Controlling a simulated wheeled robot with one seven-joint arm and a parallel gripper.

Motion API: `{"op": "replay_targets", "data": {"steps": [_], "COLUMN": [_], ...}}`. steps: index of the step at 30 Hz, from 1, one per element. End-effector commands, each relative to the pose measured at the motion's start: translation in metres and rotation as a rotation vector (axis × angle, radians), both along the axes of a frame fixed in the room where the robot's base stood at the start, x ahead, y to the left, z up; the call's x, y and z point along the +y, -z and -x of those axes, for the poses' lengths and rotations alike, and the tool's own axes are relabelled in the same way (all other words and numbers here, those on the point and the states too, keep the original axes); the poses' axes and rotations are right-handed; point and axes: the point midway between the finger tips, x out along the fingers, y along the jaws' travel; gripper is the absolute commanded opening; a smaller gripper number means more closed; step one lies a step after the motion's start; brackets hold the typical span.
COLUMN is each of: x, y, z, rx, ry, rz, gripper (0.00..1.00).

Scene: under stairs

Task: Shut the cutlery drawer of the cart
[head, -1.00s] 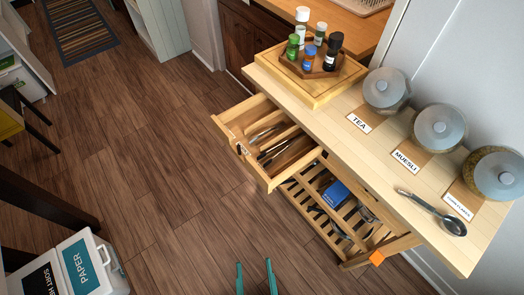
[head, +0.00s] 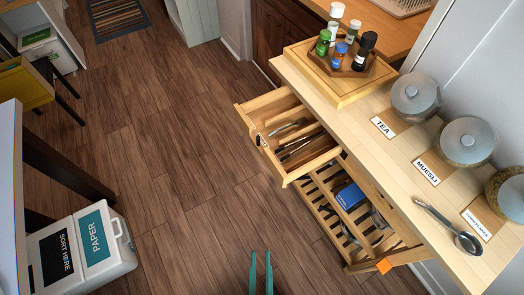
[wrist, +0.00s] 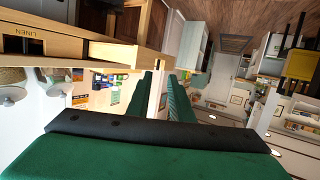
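The cutlery drawer (head: 312,172) of the wooden cart (head: 405,160) is pulled out to the left in the head view. Cutlery lies in its compartments, and a dark pull or label sits on its front. My gripper (head: 261,254) shows as two teal fingers at the bottom of the head view, below and apart from the drawer. The fingers are a small gap apart with nothing between them. The wrist view shows the green fingers (wrist: 162,80) with a gap between them. A pale wooden part (wrist: 125,53) juts out left of them there; I cannot tell if it is the drawer.
Jars (head: 416,97) and a spoon (head: 452,228) stand or lie on the cart top, with a bottle tray (head: 340,68) at its far end. Bins (head: 85,245) stand at lower left. The floor (head: 190,160) between is clear.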

Motion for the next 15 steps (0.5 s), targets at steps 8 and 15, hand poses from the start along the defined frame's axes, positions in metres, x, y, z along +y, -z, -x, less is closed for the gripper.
{"op": "replay_targets", "data": {"steps": [8, 15], "x": [0.032, 0.043], "y": [0.100, 0.189], "z": [-0.028, -0.064], "rx": [0.188, 0.371], "ry": [-0.236, -0.476], "rz": [0.429, 0.982], "gripper": [0.00, 0.00]}}
